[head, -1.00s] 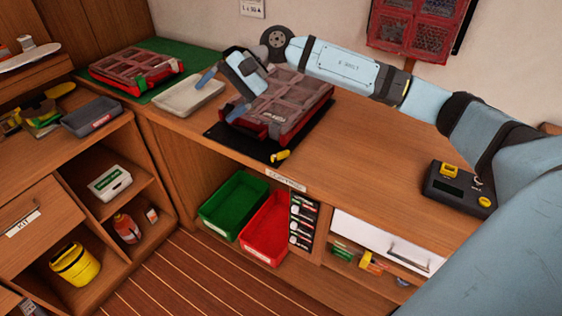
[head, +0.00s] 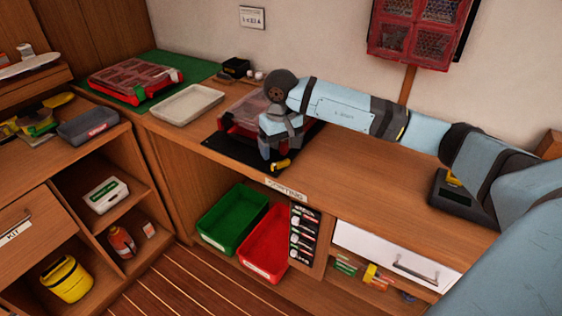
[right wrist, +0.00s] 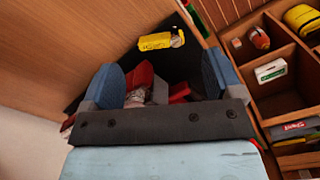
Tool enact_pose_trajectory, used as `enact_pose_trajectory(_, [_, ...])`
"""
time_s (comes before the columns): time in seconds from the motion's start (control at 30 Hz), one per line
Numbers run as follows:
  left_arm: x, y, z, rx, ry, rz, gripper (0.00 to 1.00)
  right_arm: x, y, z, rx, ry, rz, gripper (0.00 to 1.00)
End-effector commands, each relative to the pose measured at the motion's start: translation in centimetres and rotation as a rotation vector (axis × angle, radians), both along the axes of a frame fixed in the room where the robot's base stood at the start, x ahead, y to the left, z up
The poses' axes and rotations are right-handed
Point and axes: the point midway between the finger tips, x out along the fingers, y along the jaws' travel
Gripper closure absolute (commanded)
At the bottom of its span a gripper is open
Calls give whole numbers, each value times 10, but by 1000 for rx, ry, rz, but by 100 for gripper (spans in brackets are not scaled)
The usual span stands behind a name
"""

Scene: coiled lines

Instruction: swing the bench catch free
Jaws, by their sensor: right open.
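The bench catch looks to be the small yellow piece (head: 281,164) at the front corner of the black mat (head: 232,150). In the right wrist view the yellow catch (right wrist: 155,41) lies beyond the fingertips, apart from them. My right gripper (head: 273,158) points down just behind the catch, at the right end of the red case (head: 238,128). In the right wrist view my right gripper (right wrist: 162,72) has its blue fingers spread, with red and grey parts of the case showing between them. My arm hides part of the case. My left gripper is not in view.
A beige tray (head: 187,104) and a second red case (head: 132,79) on a green mat stand to the left. A black device (head: 462,196) sits at the right, partly behind my arm. Green (head: 233,214) and red (head: 267,243) bins are below. The bench's right half is mostly clear.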

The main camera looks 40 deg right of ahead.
Motion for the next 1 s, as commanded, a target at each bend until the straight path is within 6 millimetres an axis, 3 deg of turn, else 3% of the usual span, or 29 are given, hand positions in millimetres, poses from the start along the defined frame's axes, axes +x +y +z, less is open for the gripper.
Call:
enact_pose_trajectory(0.1, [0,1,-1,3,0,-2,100,-1,0,-24,0,3,-1,14])
enact_pose_trajectory(0.3, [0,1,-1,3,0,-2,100,0,1,-48,2,1,0,14])
enact_pose_trajectory(0.7, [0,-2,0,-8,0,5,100,0,0,-55,1,0,-1,14])
enact_pose_trajectory(0.9, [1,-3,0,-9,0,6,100,0,0,-55,1,0,-1,60])
enact_pose_trajectory(1.0, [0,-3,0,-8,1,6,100,0,0,-55,1,0,-1,64])
